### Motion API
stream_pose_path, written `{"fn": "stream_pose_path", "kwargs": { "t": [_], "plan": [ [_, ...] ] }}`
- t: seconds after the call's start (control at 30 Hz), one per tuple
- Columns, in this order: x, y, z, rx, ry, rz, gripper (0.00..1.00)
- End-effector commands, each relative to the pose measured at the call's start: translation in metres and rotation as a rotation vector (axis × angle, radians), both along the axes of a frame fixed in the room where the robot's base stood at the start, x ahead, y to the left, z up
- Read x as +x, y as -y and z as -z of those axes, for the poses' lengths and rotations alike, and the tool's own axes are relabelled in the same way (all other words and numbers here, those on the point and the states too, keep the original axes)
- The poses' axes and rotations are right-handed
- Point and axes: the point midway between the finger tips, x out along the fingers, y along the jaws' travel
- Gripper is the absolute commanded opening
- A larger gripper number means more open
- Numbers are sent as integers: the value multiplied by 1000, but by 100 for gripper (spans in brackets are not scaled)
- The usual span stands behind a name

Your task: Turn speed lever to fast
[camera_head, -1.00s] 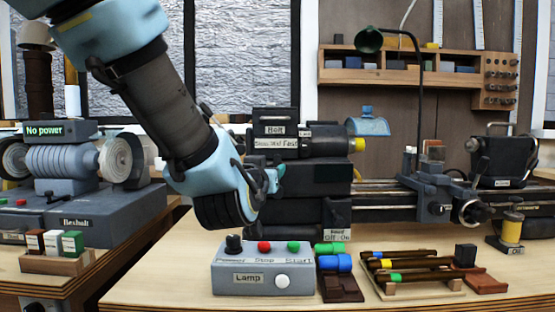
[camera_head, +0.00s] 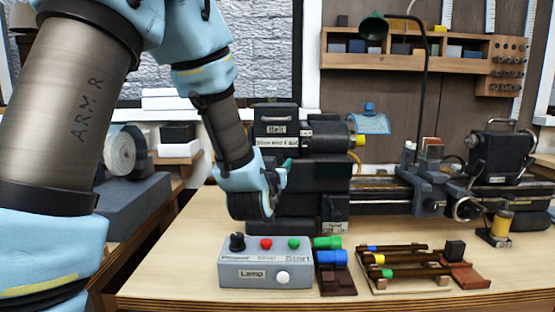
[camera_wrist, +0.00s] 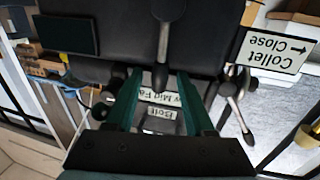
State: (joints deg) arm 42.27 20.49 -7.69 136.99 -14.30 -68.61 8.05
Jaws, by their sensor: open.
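The lathe headstock (camera_head: 318,172) stands behind the bench's middle, with a "Belt" label (camera_head: 277,131) and a "Slow Mid Fast" label (camera_head: 277,142). Both labels show inverted in the wrist view, the speed label (camera_wrist: 165,99) lying between my fingers. The speed lever is not distinguishable in the head view.
A "Collet Close" sign (camera_wrist: 280,48) and a multi-armed handle (camera_wrist: 232,95) lie right of my fingers in the wrist view. The grey Lamp control box (camera_head: 265,263) stands below my gripper, beside blue and green cylinders (camera_head: 333,257) and a rack of rods (camera_head: 400,262). Bare benchtop lies left of the box.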

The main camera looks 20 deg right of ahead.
Motion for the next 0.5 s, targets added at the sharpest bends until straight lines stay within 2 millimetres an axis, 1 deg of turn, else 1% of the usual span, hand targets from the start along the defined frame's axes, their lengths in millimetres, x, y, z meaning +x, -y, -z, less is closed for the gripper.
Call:
{"fn": "stream_pose_path", "kwargs": {
  "t": [0.27,0.3,0.5],
  "plan": [
    [2,1,0,1,-1,1,54],
    [2,1,0,1,-1,1,53],
    [2,1,0,1,-1,1,30]
  ]
}}
